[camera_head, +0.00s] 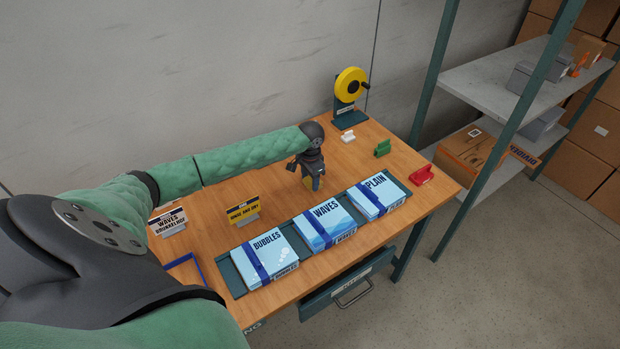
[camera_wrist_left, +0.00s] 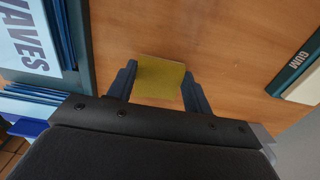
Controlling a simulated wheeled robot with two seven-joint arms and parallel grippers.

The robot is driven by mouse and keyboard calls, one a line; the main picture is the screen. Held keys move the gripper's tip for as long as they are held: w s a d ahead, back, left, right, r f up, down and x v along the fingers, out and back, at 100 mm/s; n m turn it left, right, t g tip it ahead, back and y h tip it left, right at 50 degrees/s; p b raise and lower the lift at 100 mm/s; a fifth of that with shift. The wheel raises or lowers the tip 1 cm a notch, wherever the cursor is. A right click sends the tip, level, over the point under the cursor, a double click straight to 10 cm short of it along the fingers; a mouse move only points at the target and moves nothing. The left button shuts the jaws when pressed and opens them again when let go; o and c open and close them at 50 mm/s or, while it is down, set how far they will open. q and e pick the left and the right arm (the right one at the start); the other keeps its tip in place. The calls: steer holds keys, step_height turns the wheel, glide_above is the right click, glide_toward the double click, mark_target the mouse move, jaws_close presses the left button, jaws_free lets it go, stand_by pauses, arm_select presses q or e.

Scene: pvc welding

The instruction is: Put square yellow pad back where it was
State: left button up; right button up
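The square yellow pad (camera_wrist_left: 158,78) sits between the two fingers of my left gripper (camera_wrist_left: 158,92) in the left wrist view, and both fingers touch its sides. In the head view my left gripper (camera_head: 313,184) is low over the wooden table, behind the WAVES pack (camera_head: 325,222). Only a small bit of yellow shows there beside the fingers. I cannot tell whether the pad touches the table. My right gripper is not in view.
BUBBLES (camera_head: 264,258) and PLAIN (camera_head: 377,194) packs flank WAVES along the front. Yellow (camera_head: 243,212) and white (camera_head: 167,221) signs stand left. A yellow-wheeled stand (camera_head: 350,85), a green piece (camera_head: 383,148) and a red piece (camera_head: 421,175) lie right. Shelving (camera_head: 490,85) is beyond.

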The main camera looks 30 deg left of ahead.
mark_target(310, 181)
arm_select(q)
steer(key=o, duration=0.4)
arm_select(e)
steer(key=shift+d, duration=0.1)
arm_select(q)
steer(key=shift+r, duration=0.3)
step_height(310, 181, up, 4)
steer(key=shift+w+f+b, duration=0.1)
steer(key=shift+b, duration=0.8)
step_height(310, 181, up, 8)
steer(key=b, duration=0.2)
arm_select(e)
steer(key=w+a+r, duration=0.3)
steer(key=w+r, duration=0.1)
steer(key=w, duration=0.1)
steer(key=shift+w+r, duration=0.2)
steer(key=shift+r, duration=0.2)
arm_select(q)
steer(key=shift+f, duration=0.1)
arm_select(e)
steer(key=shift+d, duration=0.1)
